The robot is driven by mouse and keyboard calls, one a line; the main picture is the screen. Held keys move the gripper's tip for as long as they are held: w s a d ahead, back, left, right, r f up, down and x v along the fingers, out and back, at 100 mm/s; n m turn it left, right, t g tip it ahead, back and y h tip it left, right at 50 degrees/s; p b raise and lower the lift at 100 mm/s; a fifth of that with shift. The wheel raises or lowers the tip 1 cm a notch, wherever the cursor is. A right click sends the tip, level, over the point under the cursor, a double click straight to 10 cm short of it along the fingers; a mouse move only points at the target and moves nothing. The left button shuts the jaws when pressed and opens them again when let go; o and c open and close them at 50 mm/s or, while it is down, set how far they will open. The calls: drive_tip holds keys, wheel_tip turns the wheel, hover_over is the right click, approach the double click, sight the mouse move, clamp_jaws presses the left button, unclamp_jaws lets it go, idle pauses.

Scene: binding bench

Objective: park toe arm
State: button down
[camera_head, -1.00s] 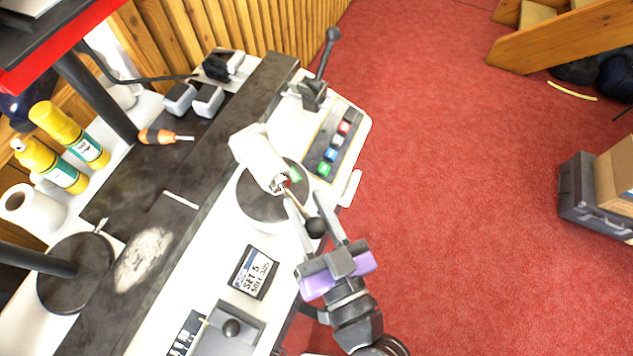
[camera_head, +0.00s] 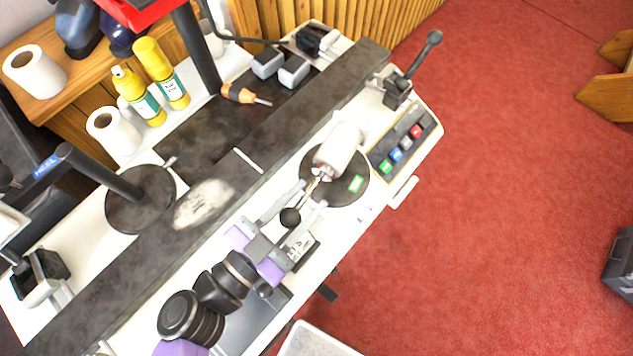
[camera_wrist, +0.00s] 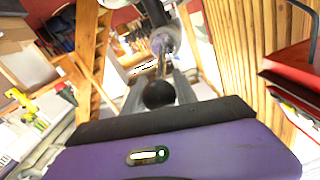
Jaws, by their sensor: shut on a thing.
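The toe arm (camera_head: 338,148) is a white cylinder with a thin metal rod and a black ball knob (camera_head: 290,217). It lies over a dark round plate (camera_head: 335,192) with a green mark (camera_head: 356,184), roughly parallel to the bench's long edge. My gripper (camera_head: 309,196) comes from the lower left, its two fingers on either side of the knob and rod, shut on the toe arm's handle. In the wrist view the knob (camera_wrist: 159,94) sits centrally between the fingers, with the rod running away behind it. The fingers partly hide the handle.
A button panel (camera_head: 400,150) and an upright black lever (camera_head: 412,72) stand right of the plate. A dark bar (camera_head: 265,145) runs along the bench. Yellow bottles (camera_head: 160,75), a screwdriver (camera_head: 243,95) and a post on a round base (camera_head: 140,200) are behind.

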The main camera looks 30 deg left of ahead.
drive_tip(key=shift+w+a+f+m+g+h+b, duration=0.15)
drive_tip(key=shift+a+m+g+h+b, duration=0.45)
drive_tip(key=shift+a+m+h+b, duration=0.95)
drive_tip(key=shift+d+n+h+p, duration=0.1)
drive_tip(key=shift+n+h+p, duration=0.15)
drive_tip(key=shift+n+p, duration=0.15)
drive_tip(key=c, duration=1)
unclamp_jaws()
drive_tip(key=b+v, duration=0.1)
drive_tip(key=v, duration=0.6)
drive_tip(key=shift+s+b, duration=0.35)
drive_tip(key=shift+b, duration=0.05)
